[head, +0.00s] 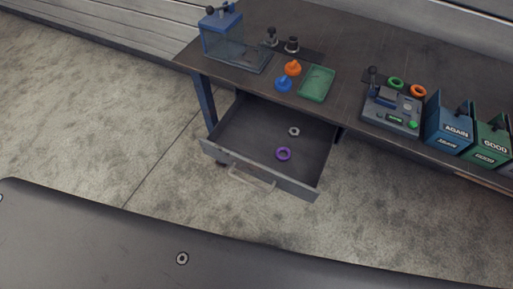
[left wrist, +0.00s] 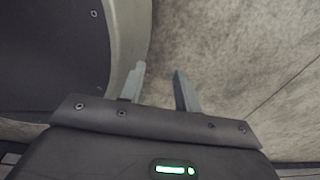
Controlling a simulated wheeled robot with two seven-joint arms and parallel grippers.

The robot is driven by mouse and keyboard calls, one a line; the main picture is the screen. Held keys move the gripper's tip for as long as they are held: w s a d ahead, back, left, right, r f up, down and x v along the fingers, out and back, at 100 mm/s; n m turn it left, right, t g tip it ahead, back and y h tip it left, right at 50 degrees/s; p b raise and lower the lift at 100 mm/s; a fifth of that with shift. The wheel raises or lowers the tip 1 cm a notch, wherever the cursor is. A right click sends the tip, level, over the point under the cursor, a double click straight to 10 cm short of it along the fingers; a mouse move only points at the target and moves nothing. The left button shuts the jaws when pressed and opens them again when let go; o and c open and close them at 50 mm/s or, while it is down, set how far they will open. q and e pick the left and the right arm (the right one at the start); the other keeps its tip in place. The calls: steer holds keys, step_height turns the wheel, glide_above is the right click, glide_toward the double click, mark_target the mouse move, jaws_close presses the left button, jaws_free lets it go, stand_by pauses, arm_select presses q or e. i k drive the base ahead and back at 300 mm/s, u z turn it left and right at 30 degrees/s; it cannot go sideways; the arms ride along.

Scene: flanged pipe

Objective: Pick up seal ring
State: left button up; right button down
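A purple ring (head: 283,154) lies flat in the open drawer (head: 228,151) under the workbench. A smaller grey-white ring (head: 294,131) lies behind it in the same drawer. A green ring (head: 396,83) and an orange ring (head: 418,91) are at the back of a grey device on the bench top. I cannot tell which one is the seal ring. My left gripper (left wrist: 158,72) shows in the left wrist view, fingers apart and empty, over bare floor and away from the rings. Neither gripper shows in the head view.
The workbench (head: 345,95) carries a clear box with a blue top (head: 236,45), orange (head: 292,68) and blue (head: 283,84) parts, a green tray (head: 317,84) and the grey device (head: 391,110). Labelled bins, blue (head: 448,128) and green (head: 489,143), stand at right. Floor before the drawer is clear.

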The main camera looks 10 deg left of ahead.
mark_target(282, 149)
steer(key=u, duration=2.75)
steer(key=k, duration=1.95)
steer(key=z, duration=1.95)
steer(key=i, duration=0.5)
steer(key=z, duration=0.1)
